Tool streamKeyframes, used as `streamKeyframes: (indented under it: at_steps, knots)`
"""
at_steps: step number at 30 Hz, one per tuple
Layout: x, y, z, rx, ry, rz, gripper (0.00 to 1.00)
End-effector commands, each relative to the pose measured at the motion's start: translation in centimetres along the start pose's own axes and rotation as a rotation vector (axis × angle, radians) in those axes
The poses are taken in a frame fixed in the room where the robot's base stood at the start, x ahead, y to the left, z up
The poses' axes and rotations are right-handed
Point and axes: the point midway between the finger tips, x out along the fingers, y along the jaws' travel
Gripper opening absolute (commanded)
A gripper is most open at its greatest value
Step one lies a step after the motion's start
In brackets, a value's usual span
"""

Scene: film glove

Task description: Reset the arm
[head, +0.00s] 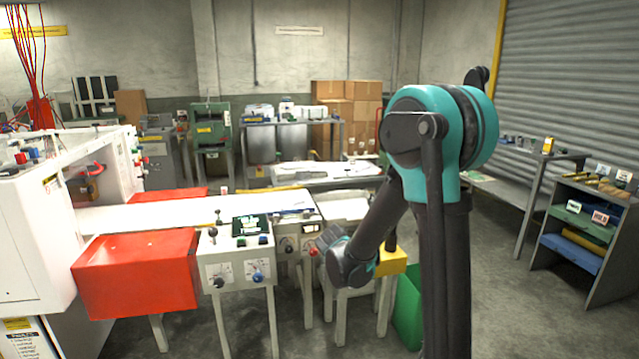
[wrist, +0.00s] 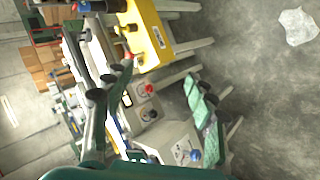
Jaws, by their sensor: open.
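My arm rises at the right of the head view, with its teal elbow up high and its forearm slanting down to the left. The wrist end (head: 347,262) hangs beside the control consoles, above the floor; the fingertips are not clear there. In the wrist view, part of my gripper (wrist: 98,105) shows as dark linked fingers at the left. It is open, and I see nothing held in it. A yellow box (wrist: 150,35) and a console with a blue knob (wrist: 182,150) lie beyond it.
A red bin-like part (head: 138,272) and a white console with knobs (head: 235,272) stand at the left. A green panel (head: 407,308) stands beside my arm. A shelf with trays (head: 590,225) is at the right. Open floor (head: 515,315) lies between.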

Motion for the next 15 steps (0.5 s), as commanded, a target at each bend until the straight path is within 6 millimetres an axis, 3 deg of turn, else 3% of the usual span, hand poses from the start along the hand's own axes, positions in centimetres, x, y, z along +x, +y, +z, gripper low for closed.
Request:
streamKeyframes:
  at_steps: [1,6,15]
  knots:
    - [-1.0,-0.1,2.3,0.064,-0.017,-0.029,0.56]
    - [-4.1,-1.7,8.6,0.29,-0.065,-0.134,0.56]
    - [-10.0,-7.3,17.6,0.689,-0.148,-0.308,0.56]
